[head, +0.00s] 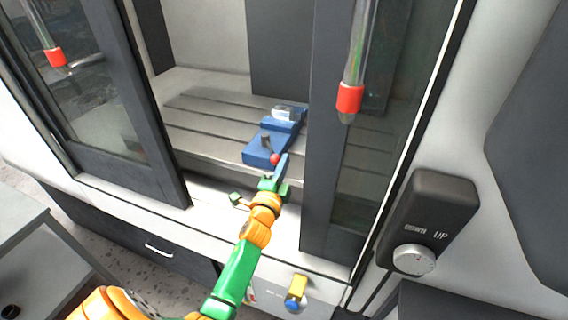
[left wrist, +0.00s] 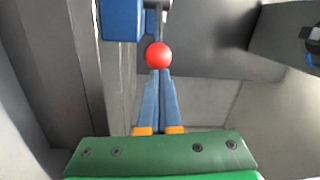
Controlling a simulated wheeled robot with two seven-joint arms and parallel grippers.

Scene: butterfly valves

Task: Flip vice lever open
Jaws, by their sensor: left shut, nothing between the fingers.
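A blue vice (head: 262,147) sits on the slotted metal bed inside the open machine. Its lever has a red ball knob (head: 275,159) at its end, on the side facing me. In the left wrist view the red ball (left wrist: 158,55) is right at the fingertips, with the grey lever rod and blue vice body (left wrist: 122,20) beyond it. My left gripper (head: 283,162) reaches in through the doorway with its blue fingers shut and empty. In the left wrist view the closed fingertips (left wrist: 159,72) are just under the ball; I cannot tell whether they touch it. My right gripper is not in view.
Dark-framed sliding doors stand left (head: 150,120) and right (head: 325,130) of the opening, with red-banded handles (head: 349,100). The slotted bed (head: 195,125) is clear left of the vice. A control box with a knob (head: 414,259) is at the right.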

